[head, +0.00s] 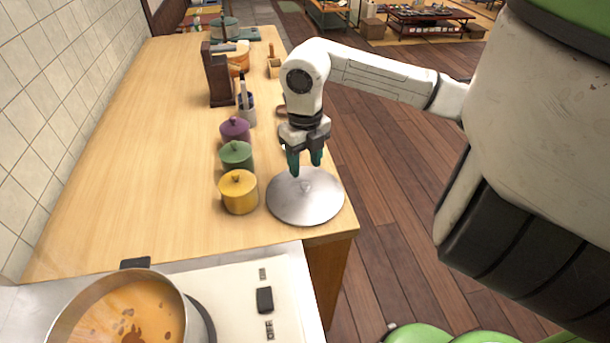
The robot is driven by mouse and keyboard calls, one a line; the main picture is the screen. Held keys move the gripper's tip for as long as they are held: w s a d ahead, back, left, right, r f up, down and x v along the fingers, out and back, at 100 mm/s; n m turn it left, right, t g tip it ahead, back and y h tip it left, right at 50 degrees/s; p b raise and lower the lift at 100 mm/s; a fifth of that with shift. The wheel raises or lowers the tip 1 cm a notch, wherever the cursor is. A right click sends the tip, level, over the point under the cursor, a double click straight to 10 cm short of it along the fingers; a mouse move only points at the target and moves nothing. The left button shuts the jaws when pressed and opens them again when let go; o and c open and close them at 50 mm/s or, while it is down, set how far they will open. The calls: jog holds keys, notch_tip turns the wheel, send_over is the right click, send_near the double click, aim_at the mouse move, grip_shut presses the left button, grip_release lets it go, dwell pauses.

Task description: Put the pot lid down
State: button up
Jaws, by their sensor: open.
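The pot lid (305,205) is a round, shiny metal disc. It lies flat on the wooden counter near its front right corner, beside the yellow pot. My gripper (305,168) points down just above the lid's far half, with its two dark teal fingers apart. The fingers look to be close to the lid's small knob (306,187), but I cannot tell whether they touch the lid. The open cooking pot (178,291) with orange soup stands on the stove at the bottom left.
Yellow (239,194), green (236,157) and purple (235,132) lidded jars stand in a row left of the lid. Behind them are a utensil holder (247,110) and a dark wooden block (219,80). The counter's left part (130,150) is clear.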

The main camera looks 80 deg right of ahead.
aim_at(306, 185)
notch_tip(306, 185, up, 6)
jog(key=shift+f, duration=0.1)
jog(key=shift+s, duration=0.1)
dwell(0.8)
